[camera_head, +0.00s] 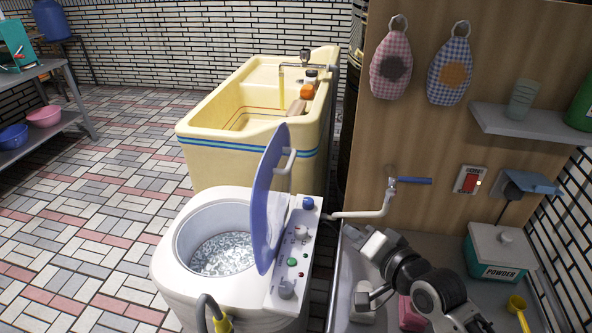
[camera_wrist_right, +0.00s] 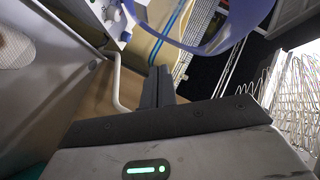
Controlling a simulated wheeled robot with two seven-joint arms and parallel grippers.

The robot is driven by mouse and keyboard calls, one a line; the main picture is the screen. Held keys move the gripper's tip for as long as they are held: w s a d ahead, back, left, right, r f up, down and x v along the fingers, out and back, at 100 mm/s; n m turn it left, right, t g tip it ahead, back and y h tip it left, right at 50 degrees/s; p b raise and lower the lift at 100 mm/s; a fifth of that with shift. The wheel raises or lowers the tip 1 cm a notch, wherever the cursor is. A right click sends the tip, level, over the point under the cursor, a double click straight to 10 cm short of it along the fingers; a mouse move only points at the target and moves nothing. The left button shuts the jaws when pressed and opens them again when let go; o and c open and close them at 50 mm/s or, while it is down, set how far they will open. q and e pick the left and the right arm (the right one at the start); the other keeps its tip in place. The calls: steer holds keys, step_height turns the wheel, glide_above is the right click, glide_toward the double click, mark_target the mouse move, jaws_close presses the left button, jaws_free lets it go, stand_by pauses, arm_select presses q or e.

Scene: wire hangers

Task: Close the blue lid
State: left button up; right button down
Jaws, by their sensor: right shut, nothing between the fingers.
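The blue lid (camera_head: 268,200) stands raised, nearly upright, on the white washing machine (camera_head: 172,278), with its round tub open and water inside. A white handle shows on the lid's right face. In the right wrist view a curved blue-violet rim, which looks like the lid (camera_wrist_right: 212,38), crosses the top. My right gripper (camera_head: 356,236) is right of the machine, apart from the lid, over the grey counter. In the wrist view its dark fingers (camera_wrist_right: 158,82) are together and empty. My left gripper is out of view.
The control panel (camera_head: 291,262) with knobs lies beside the lid. A white pipe (camera_head: 365,212) with a blue-handled tap runs between the machine and the wooden panel. A yellow tub (camera_head: 215,150) stands behind. A powder box (camera_head: 500,250) sits on the counter at right.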

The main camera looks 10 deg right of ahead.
steer(key=w+r+m+t+y+b, duration=0.15)
steer(key=w+r+m, duration=0.3)
steer(key=r, duration=0.45)
steer(key=p, duration=0.1)
glide_toward(295, 155)
steer(key=w+d, duration=0.1)
steer(key=w, duration=0.2)
steer(key=shift+w+a+f+y, duration=0.2)
steer(key=shift+w+a, duration=0.1)
steer(key=shift+a, duration=0.25)
steer(key=shift+w+a+f+y, duration=0.1)
steer(key=shift+w+a+f, duration=0.15)
steer(key=shift+a, duration=0.35)
steer(key=shift+w+a+f+p, duration=0.2)
steer(key=shift+a+p, duration=0.1)
steer(key=shift+a, duration=0.2)
